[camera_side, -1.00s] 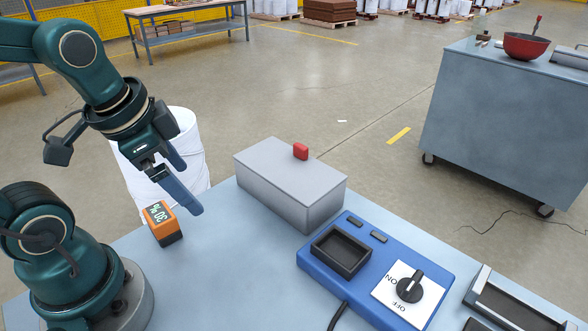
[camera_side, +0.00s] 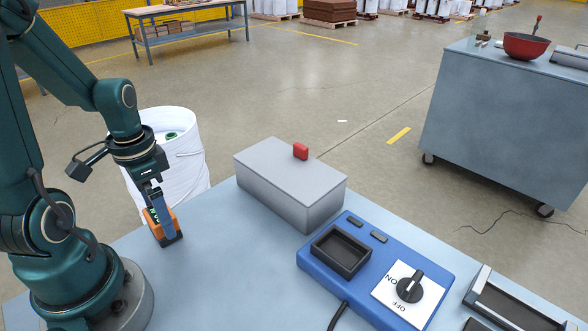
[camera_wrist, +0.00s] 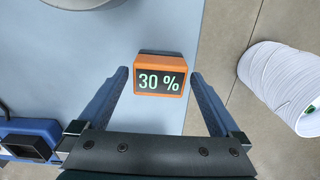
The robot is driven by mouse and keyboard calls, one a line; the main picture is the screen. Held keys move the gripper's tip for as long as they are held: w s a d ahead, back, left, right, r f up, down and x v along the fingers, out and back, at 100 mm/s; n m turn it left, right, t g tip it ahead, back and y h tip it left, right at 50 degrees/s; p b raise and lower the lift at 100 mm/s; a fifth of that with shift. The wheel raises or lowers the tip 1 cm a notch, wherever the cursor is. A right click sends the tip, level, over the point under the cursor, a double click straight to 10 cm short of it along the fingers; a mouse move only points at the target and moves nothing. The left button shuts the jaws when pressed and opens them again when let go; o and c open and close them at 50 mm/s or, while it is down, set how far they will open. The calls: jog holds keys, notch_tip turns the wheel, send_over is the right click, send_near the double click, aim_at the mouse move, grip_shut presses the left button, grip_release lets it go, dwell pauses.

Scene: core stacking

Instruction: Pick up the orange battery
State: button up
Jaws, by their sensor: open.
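The orange battery (camera_side: 152,226) stands on the grey-blue table near its left edge, partly hidden behind a finger of my gripper in the side view. In the wrist view the orange battery (camera_wrist: 161,75) shows a dark face reading "30 %". My gripper (camera_side: 165,230) points down at the battery. In the wrist view my gripper (camera_wrist: 161,78) is open, with one finger on each side of the battery and a gap visible on both sides. The gap looks a little wider on the left.
A blue charger box (camera_side: 365,278) with an empty dark recess and an ON/OFF knob is on the right of the table. A grey block (camera_side: 290,178) with a red button (camera_side: 300,151) stands behind it. A white bin (camera_side: 185,160) stands beyond the table edge.

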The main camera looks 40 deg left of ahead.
jog(key=shift+f, duration=0.5)
grip_shut()
jog(key=shift+r, duration=0.1)
